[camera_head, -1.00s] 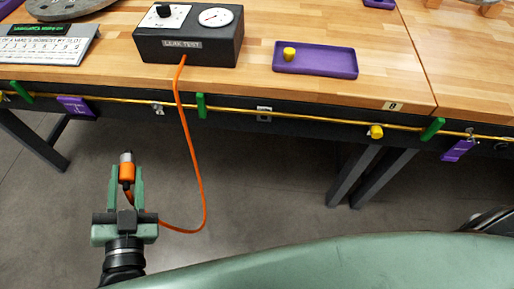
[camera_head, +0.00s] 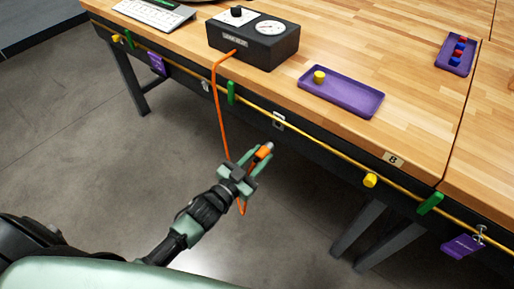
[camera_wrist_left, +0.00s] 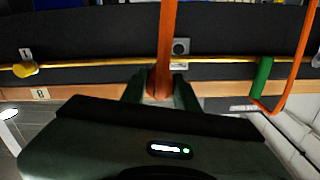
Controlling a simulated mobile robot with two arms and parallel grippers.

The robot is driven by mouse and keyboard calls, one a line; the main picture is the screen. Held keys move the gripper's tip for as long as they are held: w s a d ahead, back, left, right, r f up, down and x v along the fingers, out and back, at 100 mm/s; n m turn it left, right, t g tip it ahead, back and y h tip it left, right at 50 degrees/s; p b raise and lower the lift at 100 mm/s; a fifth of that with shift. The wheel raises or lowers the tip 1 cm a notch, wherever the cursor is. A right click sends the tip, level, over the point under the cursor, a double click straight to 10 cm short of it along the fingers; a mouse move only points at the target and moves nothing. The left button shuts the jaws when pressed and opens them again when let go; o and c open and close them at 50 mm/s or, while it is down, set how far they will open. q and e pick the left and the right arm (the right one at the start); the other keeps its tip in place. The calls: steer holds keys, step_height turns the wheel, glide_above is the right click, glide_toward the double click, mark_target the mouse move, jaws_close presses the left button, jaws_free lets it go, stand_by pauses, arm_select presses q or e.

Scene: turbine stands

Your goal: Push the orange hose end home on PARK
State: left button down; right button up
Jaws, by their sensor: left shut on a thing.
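The orange hose end (camera_head: 262,154) with its grey metal tip is held in my left gripper (camera_head: 257,160). The tip points up and right in the head view, toward the bench front. A small square metal plate with a round port (camera_head: 278,121) sits on the dark bench front; its label is not readable, so I cannot tell whether it is PARK. The plate also shows in the wrist view (camera_wrist_left: 181,46). The hose end is apart from it. In the wrist view an orange length (camera_wrist_left: 166,50) stands between the fingers. My right gripper is not in view.
The orange hose (camera_head: 220,110) hangs from the black leak test box (camera_head: 255,42). A yellow rail (camera_head: 320,142) with green brackets (camera_head: 430,204) and a yellow knob (camera_head: 370,180) runs along the bench front. A purple tray (camera_head: 345,102) stands on the bench. The floor below is clear.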

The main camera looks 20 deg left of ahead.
arm_select(q)
steer(key=w+a+f+b, duration=0.1)
steer(key=w+b, duration=0.1)
steer(key=w, duration=0.6)
steer(key=shift+a+f+n, duration=0.15)
steer(key=shift+n, duration=0.25)
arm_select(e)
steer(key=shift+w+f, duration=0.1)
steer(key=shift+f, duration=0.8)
arm_select(q)
steer(key=shift+w, duration=0.3)
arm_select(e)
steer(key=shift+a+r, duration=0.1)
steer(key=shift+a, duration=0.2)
arm_select(q)
steer(key=shift+w+d, duration=0.25)
steer(key=shift+w, duration=0.15)
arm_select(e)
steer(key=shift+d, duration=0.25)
arm_select(q)
steer(key=shift+w, duration=0.2)
steer(key=shift+w+d, duration=0.1)
